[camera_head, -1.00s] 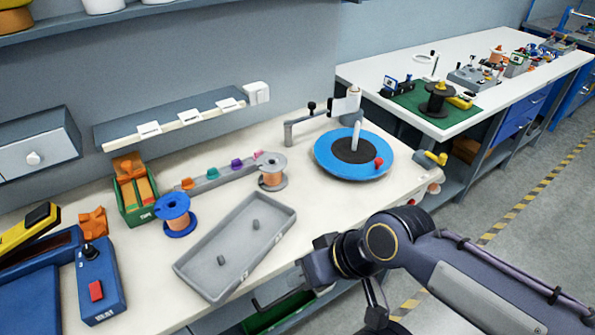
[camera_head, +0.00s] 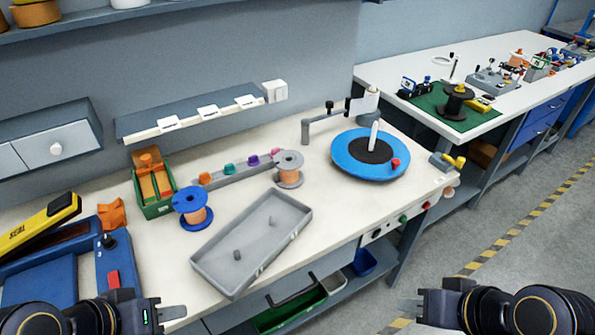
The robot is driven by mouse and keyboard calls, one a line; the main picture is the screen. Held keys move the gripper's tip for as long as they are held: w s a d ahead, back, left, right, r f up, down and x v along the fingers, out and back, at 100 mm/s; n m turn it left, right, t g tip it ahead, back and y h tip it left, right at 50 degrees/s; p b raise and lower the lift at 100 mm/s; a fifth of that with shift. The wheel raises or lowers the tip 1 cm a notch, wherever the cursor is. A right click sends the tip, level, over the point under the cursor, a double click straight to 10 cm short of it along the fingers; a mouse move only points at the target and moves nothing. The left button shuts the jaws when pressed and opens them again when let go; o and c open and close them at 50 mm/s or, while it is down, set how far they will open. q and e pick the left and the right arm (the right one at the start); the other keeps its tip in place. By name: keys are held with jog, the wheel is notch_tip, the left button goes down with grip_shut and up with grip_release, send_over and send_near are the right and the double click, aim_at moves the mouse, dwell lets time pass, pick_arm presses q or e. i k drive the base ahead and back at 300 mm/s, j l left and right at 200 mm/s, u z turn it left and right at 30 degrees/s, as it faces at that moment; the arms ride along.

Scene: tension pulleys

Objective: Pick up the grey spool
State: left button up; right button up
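The grey spool (camera_head: 289,169), with copper-coloured winding, stands upright on the white workbench, right of the strip of coloured knobs and behind the grey tray. Nothing grips it. A blue spool (camera_head: 192,207) with similar winding stands to its left. My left gripper (camera_head: 176,312) is at the bottom left, in front of the bench and well short of the grey spool. My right gripper (camera_head: 408,308) is at the bottom right, beyond the bench's front edge. I see no object held in either; their finger gaps are not clear.
The grey tray (camera_head: 209,262) with two small pegs lies in front of the spools. A blue disc (camera_head: 348,172) with an upright pin is to the right. A green bin (camera_head: 137,189) is at the left. A shelf (camera_head: 190,115) hangs behind.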

aim_at(289, 169)
jog(key=i+l+u, duration=0.1)
jog(key=u, duration=0.25)
jog(key=i+l+u, duration=0.1)
jog(key=l+u, duration=0.4)
jog(key=u, duration=0.2)
jog(key=i+l+u, duration=0.15)
jog(key=l, duration=0.7)
jog(key=l+u, duration=0.1)
jog(key=l, duration=0.75)
jog(key=i, duration=0.05)
